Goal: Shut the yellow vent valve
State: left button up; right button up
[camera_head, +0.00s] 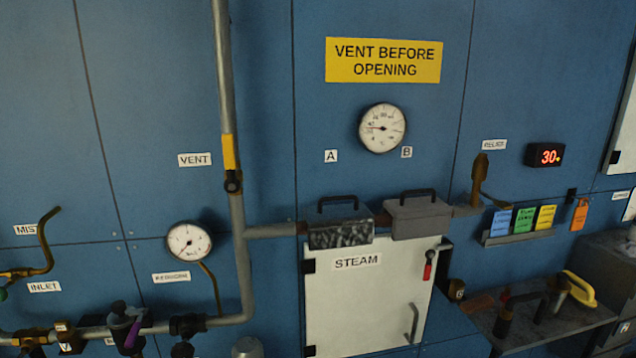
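The yellow vent valve is on the grey vertical pipe (223,70), to the right of the VENT label (194,160). Its yellow lever (230,152) stands upright, in line with the pipe, above a dark valve body (233,182). Nothing touches the lever. Neither of my grippers is in view.
Below right, two grey boxes (420,218) with black handles sit on a horizontal pipe above the white STEAM door (366,300). A round gauge (189,241) is below left. A purple-handled valve (132,334) is lower left. The panel around the lever is clear.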

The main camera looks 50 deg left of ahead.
aim_at(232, 185)
jog(key=u, duration=2.2)
